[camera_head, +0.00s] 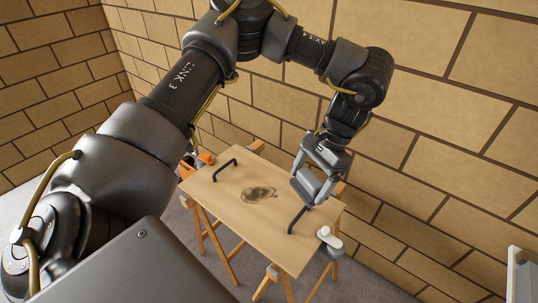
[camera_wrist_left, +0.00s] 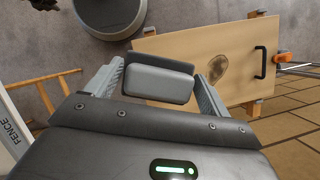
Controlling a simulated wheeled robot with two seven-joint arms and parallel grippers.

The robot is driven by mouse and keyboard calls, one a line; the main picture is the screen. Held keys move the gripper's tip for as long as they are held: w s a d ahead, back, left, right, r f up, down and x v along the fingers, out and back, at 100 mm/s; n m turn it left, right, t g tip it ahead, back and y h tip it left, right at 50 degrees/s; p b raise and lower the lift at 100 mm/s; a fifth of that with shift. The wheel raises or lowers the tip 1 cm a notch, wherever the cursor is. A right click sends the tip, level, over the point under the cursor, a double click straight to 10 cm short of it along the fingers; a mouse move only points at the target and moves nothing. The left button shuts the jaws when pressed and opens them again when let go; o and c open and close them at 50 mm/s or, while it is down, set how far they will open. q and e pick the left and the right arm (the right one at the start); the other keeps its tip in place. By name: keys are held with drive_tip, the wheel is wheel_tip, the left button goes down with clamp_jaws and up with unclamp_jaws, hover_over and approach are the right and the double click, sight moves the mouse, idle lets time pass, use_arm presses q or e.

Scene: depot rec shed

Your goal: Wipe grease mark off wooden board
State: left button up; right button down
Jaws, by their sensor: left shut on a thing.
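The wooden board (camera_head: 230,172) lies across wooden trestles, with a black handle near each end. A dark, roughly oval grease mark (camera_head: 258,194) is near its middle; it also shows in the left wrist view (camera_wrist_left: 218,68). My left gripper (camera_head: 311,192) is over the right end of the board, near the right handle (camera_head: 297,220) and to the right of the mark. It is shut on a grey block-like pad (camera_wrist_left: 160,83), seen between the fingers in the left wrist view. I cannot tell whether the pad touches the board. My right gripper is in neither view.
The left handle (camera_head: 225,170) stands up from the board. An orange clamp-like thing (camera_head: 206,158) is at the board's left end. A white-topped object (camera_head: 328,238) is at its front right corner. A block wall (camera_head: 430,130) stands close behind.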

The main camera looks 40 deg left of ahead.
use_arm(q)
drive_tip(key=w+a+f+m+t+y+b, duration=0.1)
drive_tip(key=w+a+f+m+t+b, duration=0.3)
drive_tip(key=m, duration=0.7)
drive_tip(key=w+a+f+m+t+y+b, duration=0.1)
drive_tip(key=w+a+f+m+t+b, duration=0.2)
drive_tip(key=w+f+m, duration=0.6)
drive_tip(key=a+f+m+h+b, duration=0.2)
drive_tip(key=a+f+m+h, duration=0.1)
drive_tip(key=a+m, duration=0.6)
drive_tip(key=a+f+m+h+b, duration=0.2)
drive_tip(key=a+f+m+h, duration=0.1)
drive_tip(key=a+m, duration=0.7)
drive_tip(key=shift+w+f+t+b, duration=0.2)
drive_tip(key=shift+w+t+b, duration=0.1)
drive_tip(key=shift+w+t, duration=0.1)
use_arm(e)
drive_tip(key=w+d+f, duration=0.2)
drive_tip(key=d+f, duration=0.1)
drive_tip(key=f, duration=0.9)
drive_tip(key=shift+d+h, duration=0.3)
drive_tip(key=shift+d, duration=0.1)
